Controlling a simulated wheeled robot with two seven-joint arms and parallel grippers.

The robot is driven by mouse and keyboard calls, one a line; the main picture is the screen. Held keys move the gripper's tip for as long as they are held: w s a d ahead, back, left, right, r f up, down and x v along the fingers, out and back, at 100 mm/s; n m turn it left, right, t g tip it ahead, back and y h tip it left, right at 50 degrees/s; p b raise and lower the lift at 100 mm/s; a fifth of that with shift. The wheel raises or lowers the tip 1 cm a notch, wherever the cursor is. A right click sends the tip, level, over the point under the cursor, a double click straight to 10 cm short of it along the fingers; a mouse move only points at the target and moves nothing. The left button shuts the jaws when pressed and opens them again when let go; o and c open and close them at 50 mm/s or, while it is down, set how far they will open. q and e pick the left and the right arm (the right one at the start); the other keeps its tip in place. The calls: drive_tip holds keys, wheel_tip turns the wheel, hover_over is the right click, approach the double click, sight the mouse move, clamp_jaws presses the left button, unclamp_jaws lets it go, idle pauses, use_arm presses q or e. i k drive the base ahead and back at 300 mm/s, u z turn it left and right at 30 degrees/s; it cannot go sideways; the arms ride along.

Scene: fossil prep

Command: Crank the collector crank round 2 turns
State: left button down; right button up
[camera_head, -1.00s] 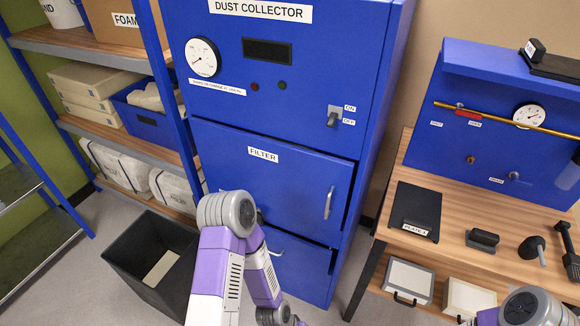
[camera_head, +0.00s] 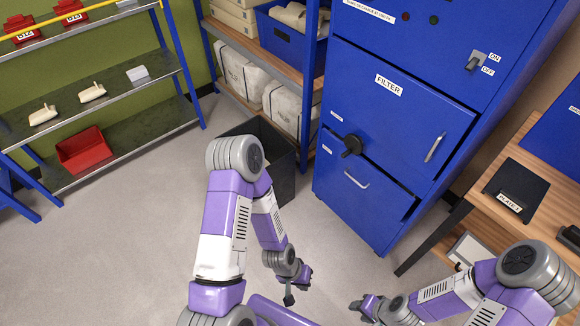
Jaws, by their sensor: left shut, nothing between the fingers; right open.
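The blue dust collector cabinet (camera_head: 345,105) stands right of centre, with a door labelled FILTER. A black knob-like part with a short arm, which looks like the collector crank (camera_head: 351,146), sits on its front at the lower left of the filter door. My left gripper (camera_head: 289,299) is shut and empty, low over the floor in front of the cabinet and well apart from the crank. My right gripper (camera_head: 362,305) is open and empty, low and to the right of the left one. Neither gripper touches the cabinet.
A dark bin (camera_head: 285,178) stands left of the cabinet, partly behind my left arm. Shelves with a red bin (camera_head: 84,151) are at the left. A wooden bench (camera_head: 468,215) is at the right. The floor between is clear.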

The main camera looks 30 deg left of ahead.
sight(353, 144)
drive_tip(key=u, duration=0.55)
drive_tip(key=k, duration=0.75)
drive_tip(key=u, duration=1.3)
drive_tip(key=i, duration=1.65)
drive_tip(key=z, duration=1.05)
drive_tip(key=i, duration=1.05)
drive_tip(key=z, duration=1.15)
